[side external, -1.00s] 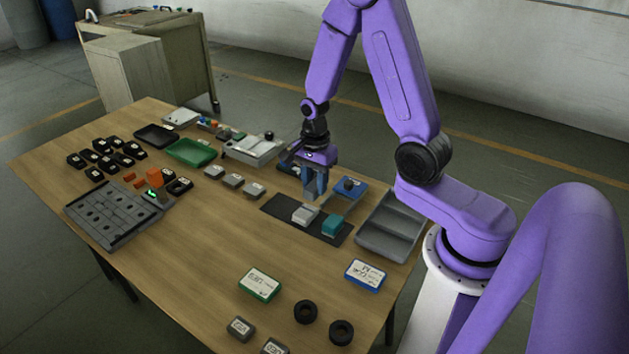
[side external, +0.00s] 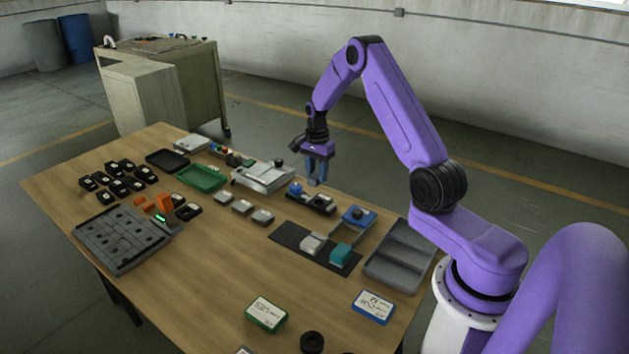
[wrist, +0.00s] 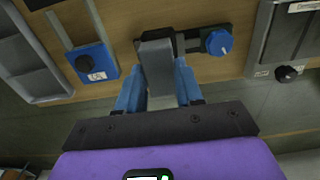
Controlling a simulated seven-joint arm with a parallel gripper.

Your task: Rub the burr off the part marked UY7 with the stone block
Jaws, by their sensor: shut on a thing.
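My gripper (side external: 317,183) is over the far right edge of the table, fingers pointing down. In the wrist view its blue fingers (wrist: 158,92) are shut on a grey block (wrist: 157,65). The block covers part of a black fixture (side external: 318,203) with a blue knob (wrist: 218,42); I cannot tell whether they touch. No marking can be read on the held block, so I cannot tell whether it is UY7 or the stone. A light grey block (side external: 312,243) and a teal block (side external: 342,255) rest on the dark mat (side external: 288,234). Several grey labelled blocks (side external: 242,207) lie left of it.
A blue box with a dark knob (side external: 358,216) and a grey compartment tray (side external: 399,268) stand to the right. A grey machine box (side external: 262,177) and a green tray (side external: 201,178) are at the back. Cards (side external: 266,314) lie in front.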

